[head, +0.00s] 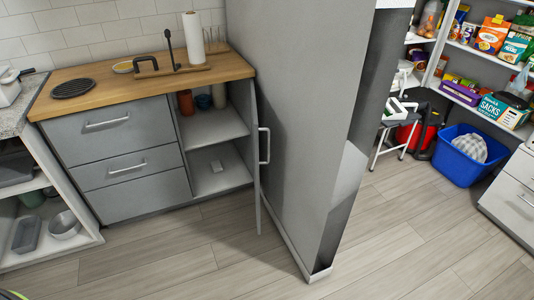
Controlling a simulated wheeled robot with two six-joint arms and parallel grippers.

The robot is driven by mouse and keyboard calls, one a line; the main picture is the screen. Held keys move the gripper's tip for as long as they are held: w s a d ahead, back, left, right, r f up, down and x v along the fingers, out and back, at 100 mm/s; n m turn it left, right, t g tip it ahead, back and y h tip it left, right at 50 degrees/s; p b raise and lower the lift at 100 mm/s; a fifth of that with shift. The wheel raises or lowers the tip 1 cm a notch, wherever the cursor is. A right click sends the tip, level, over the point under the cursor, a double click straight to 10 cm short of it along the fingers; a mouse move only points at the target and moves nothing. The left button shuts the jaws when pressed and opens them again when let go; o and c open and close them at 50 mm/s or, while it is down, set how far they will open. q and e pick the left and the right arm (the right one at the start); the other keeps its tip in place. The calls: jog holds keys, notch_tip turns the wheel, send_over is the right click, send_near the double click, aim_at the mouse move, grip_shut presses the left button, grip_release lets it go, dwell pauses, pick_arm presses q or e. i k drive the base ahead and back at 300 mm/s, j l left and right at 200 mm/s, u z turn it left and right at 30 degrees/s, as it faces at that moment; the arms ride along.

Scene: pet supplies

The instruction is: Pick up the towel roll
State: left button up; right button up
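The towel roll (193,38) is a white upright cylinder in the head view. It stands near the back right of the wooden counter (112,75), close to the tiled wall. A dark rod shows at its top. Neither of my grippers is in view, and nothing is touching the roll.
A grey cabinet door (258,160) stands open below the counter. A tall grey partition (290,120) rises to the right. The wooden floor (190,250) in front is clear. A blue bin (460,160) stands beyond.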

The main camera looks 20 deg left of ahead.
aim_at(191, 22)
jog(key=i+l, duration=0.35)
jog(key=i+l+u, duration=0.1)
jog(key=i+l, duration=0.2)
jog(key=l, duration=0.2)
jog(key=i+l, duration=0.35)
jog(key=u, duration=0.45)
jog(key=l+u, duration=0.15)
jog(key=u, duration=0.25)
jog(key=l+u, duration=0.1)
jog(key=u, duration=0.35)
